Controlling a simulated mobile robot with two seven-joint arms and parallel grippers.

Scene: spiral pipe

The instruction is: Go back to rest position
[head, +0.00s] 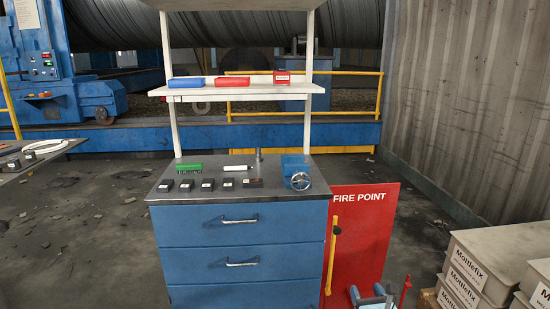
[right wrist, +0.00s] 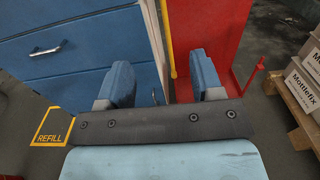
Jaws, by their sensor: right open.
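My right gripper (head: 368,294) shows at the bottom edge of the head view, low in front of the red fire point board. In the right wrist view its two blue-padded fingers (right wrist: 162,80) stand wide apart with nothing between them. It is open, empty and touches nothing that I can see. My left gripper is not in either view.
White Mottlefix boxes (head: 470,275) stand at right.

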